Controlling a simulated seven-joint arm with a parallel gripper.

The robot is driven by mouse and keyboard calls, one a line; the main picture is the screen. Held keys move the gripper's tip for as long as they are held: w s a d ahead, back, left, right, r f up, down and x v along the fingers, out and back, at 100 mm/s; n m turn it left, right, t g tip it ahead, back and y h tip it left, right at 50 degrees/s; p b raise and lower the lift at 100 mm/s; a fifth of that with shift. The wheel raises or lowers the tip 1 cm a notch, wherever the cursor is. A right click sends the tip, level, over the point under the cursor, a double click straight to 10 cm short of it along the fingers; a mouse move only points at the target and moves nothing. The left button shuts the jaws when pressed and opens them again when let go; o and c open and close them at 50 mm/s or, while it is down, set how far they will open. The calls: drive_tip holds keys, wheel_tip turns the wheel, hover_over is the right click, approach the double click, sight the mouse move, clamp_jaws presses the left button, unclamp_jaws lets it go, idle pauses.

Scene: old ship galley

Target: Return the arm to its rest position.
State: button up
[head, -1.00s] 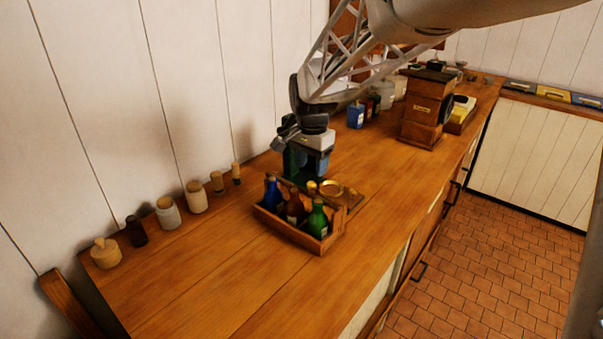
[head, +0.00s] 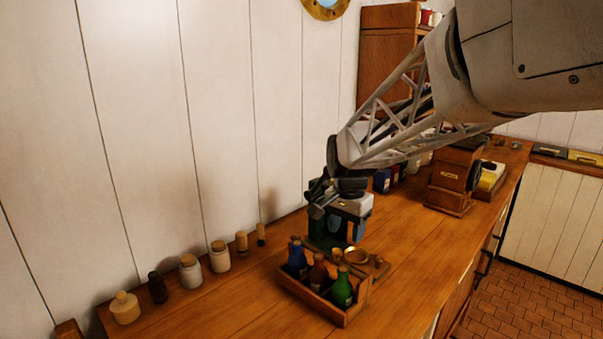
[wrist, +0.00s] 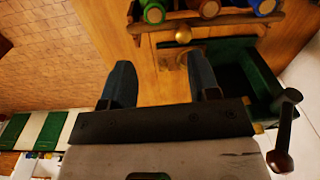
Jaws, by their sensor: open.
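My gripper (wrist: 161,82) is open in the wrist view, with its two dark fingers apart and nothing held between them. In the head view my gripper (head: 345,232) points down over the counter, just behind the wooden bottle caddy (head: 313,302); its fingertips are partly hidden. The caddy holds a blue bottle (head: 297,261), a brown bottle (head: 319,274) and a green bottle (head: 342,289). A dark green object (wrist: 243,75) is beside the right finger.
Several jars, including a white one (head: 191,272), line the wall at left. A wooden box with a label (head: 452,177) stands farther back. The counter (head: 420,232) right of the caddy is clear.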

drive_tip(key=s+d+n+t, duration=0.1)
drive_tip(key=s+d+n, duration=0.2)
drive_tip(key=s, duration=1.2)
drive_tip(key=s+d+f+n+t, duration=0.1)
drive_tip(key=s+d+n, duration=0.3)
drive_tip(key=s, duration=1.1)
drive_tip(key=shift+d+n, duration=0.2)
drive_tip(key=shift+n, duration=0.2)
drive_tip(key=shift+f, duration=0.1)
idle(0.3)
